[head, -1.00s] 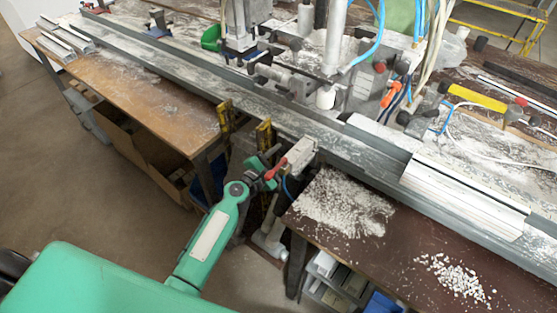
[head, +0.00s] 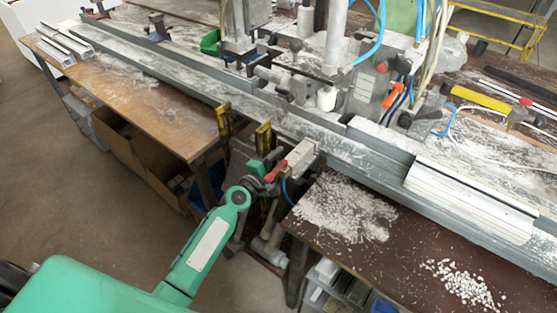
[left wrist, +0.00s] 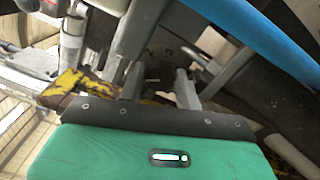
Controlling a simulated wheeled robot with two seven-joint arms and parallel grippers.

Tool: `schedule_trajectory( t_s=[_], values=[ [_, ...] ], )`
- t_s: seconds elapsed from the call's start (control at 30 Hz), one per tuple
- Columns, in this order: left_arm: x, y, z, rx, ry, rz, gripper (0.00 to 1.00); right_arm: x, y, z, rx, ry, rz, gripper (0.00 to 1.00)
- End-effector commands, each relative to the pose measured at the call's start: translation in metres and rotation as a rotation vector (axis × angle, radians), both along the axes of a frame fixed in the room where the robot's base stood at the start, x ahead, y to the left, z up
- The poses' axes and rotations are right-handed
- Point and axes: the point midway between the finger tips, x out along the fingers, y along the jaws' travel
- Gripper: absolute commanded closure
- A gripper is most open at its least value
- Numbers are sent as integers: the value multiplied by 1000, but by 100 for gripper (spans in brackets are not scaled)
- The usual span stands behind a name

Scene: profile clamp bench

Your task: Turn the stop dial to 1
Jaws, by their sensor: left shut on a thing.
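My left gripper (head: 264,180) reaches from the lower left to the front of the bench, beside a red lever (head: 275,171) and a light grey block (head: 302,155). In the left wrist view its two grey fingers (left wrist: 159,88) stand either side of a dark part with faint number marks, which looks like the stop dial (left wrist: 158,62). The left gripper is shut on this part. The dial's pointer and setting cannot be read, and in the head view the dial is hidden or too small to pick out. My right gripper is not in view.
A long grey rail (head: 190,85) runs along the bench above my gripper. Yellow uprights (head: 263,136) stand just behind the gripper. White chips (head: 345,208) lie on the brown table at right. A blue tube (left wrist: 265,35) crosses the wrist view. Floor at lower left is clear.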

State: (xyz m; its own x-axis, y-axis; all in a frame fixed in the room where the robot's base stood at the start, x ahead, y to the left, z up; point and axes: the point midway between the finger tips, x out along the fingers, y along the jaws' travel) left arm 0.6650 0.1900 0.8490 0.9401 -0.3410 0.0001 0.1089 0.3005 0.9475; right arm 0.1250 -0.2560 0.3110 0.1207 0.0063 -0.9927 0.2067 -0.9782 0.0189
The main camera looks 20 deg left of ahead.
Motion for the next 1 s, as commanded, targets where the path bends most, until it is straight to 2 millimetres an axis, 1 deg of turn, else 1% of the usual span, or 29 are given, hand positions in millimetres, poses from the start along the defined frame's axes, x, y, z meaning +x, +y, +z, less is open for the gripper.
schedule_trajectory(
  t_s=[0.27, 0.3, 0.33, 0.57, 0.7, 0.77, 0.87, 1.0],
  values=[
    [0, 0, -1, 0, 2, -1, 89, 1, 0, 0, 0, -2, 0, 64],
    [0, 0, -1, 0, 2, -1, 58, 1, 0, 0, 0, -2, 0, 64],
    [0, 0, -1, 0, 2, -1, 57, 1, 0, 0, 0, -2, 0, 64],
    [0, 0, -1, -2, 2, 0, 57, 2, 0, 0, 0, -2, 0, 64],
    [-5, 2, -1, -1, 1, 0, 57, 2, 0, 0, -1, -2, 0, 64],
    [-11, 4, -2, 0, 2, -1, 57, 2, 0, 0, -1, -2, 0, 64],
    [-25, 8, -2, -1, 3, -1, 57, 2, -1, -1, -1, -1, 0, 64],
    [-51, 18, -3, 1, 4, 0, 57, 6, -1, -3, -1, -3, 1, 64]
  ],
)
